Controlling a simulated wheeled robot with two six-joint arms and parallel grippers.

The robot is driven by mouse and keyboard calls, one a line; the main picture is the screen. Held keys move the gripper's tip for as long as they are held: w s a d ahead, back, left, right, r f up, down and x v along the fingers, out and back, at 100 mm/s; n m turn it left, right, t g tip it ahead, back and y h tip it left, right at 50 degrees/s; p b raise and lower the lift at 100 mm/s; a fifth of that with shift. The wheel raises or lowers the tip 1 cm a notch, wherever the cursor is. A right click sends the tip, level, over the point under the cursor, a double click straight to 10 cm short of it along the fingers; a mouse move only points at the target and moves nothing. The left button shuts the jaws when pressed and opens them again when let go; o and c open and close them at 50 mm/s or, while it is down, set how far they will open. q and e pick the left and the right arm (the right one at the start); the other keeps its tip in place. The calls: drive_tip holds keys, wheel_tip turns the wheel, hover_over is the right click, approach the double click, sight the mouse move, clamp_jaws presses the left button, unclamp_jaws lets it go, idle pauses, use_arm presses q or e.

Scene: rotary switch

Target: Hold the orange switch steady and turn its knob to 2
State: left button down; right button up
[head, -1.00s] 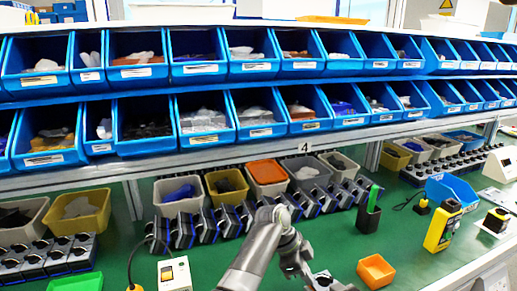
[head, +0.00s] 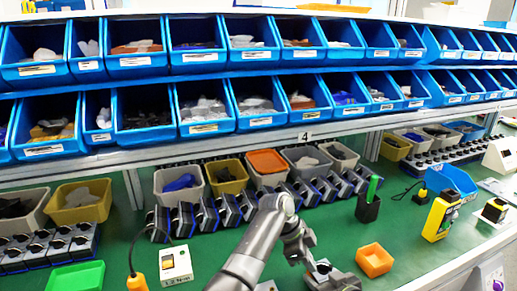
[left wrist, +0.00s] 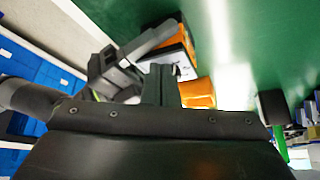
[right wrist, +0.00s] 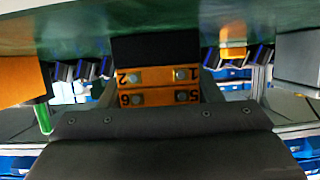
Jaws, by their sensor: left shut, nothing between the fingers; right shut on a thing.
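The orange switch (right wrist: 158,86) fills the middle of the right wrist view, with a black part and orange terminal strips marked 2, 1, 6 and 5. My right gripper (right wrist: 158,95) is shut on it. In the left wrist view an orange and black body with a pale face (left wrist: 184,62) is seen beside grey gripper parts. My left gripper (left wrist: 163,85) is shut and empty, its fingers overlapping the pale face in that view; contact cannot be told. The knob's setting is not readable. In the head view an arm bends down to the bottom edge, where a gripper is partly cut off.
An orange bin (head: 374,260) stands right of the work spot, and a black holder (head: 368,208) with a green item behind it. A yellow device (head: 438,218) is farther right. A white box (head: 175,264) stands left. Rows of switches and bins line the back.

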use_arm(q)
drive_tip(key=shift+w, duration=0.4)
idle(0.5)
drive_tip(key=shift+w+d, duration=0.2)
drive_tip(key=shift+w, duration=0.45)
drive_tip(key=shift+w+d, duration=0.1)
idle(0.5)
wheel_tip(320, 180, up, 6)
drive_tip(key=shift+w+a, duration=0.2)
drive_tip(key=shift+a, duration=0.15)
idle(0.4)
use_arm(e)
drive_tip(key=o, duration=1.2)
drive_tip(key=shift+c, duration=0.2)
